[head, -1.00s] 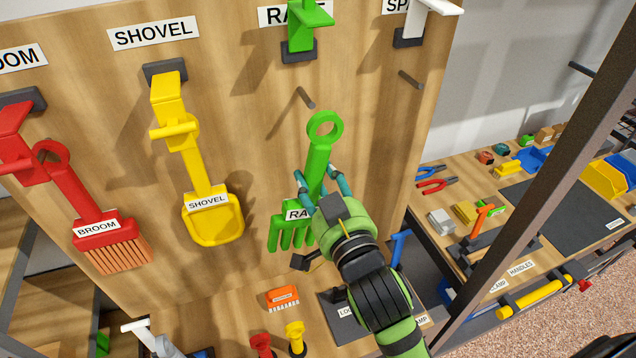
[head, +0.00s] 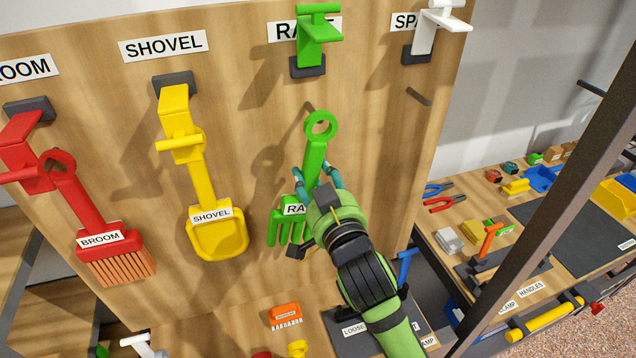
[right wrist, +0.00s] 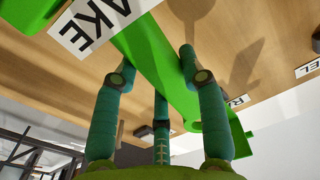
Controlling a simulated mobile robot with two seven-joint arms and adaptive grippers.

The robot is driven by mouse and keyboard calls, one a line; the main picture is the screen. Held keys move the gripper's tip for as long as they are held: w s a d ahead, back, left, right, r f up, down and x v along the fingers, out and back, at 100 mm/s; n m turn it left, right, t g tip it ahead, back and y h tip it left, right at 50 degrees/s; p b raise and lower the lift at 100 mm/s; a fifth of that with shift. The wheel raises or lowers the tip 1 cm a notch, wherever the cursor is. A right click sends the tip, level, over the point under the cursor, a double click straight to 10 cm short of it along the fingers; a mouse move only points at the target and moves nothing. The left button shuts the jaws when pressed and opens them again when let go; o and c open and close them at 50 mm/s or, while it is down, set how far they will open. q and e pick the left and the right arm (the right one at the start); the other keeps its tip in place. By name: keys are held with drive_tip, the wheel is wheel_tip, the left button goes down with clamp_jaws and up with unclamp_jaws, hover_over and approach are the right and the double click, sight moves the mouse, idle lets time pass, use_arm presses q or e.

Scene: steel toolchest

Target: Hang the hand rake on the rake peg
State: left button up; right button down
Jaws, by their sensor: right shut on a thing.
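The green hand rake (head: 313,165) is upright and slightly tilted in front of the wooden board, its ring at the top and tines at the bottom. My right gripper (head: 318,182) is shut on its handle; in the right wrist view my fingers (right wrist: 160,85) close around the green handle (right wrist: 155,60). A thin dark peg (head: 309,107) sticks out of the board just at the ring's upper left edge; I cannot tell whether it enters the ring. Above it, a green bracket (head: 318,38) stands by the partly covered RAKE label (head: 283,31). My left gripper is not in view.
The red broom (head: 100,235) and yellow shovel (head: 212,222) hang to the left. A white bracket (head: 432,32) and another dark peg (head: 419,96) are to the right. An orange brush (head: 286,315) lies below. A dark post (head: 540,200) crosses the right side.

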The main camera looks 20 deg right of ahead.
sight(301, 153)
drive_tip(key=shift+w+a+f+b, duration=0.1)
drive_tip(key=shift+w+f+b, duration=0.1)
drive_tip(key=shift+w, duration=0.8)
drive_tip(key=shift+w+d+f+b, duration=0.1)
drive_tip(key=shift+w+b, duration=0.15)
drive_tip(key=shift+w, duration=0.75)
drive_tip(key=shift+w+a+f+b, duration=0.1)
drive_tip(key=shift+w+b, duration=0.1)
drive_tip(key=shift+w, duration=0.8)
drive_tip(key=c, duration=0.6)
unclamp_jaws()
drive_tip(key=shift+c, duration=0.2)
drive_tip(key=shift+s, duration=0.1)
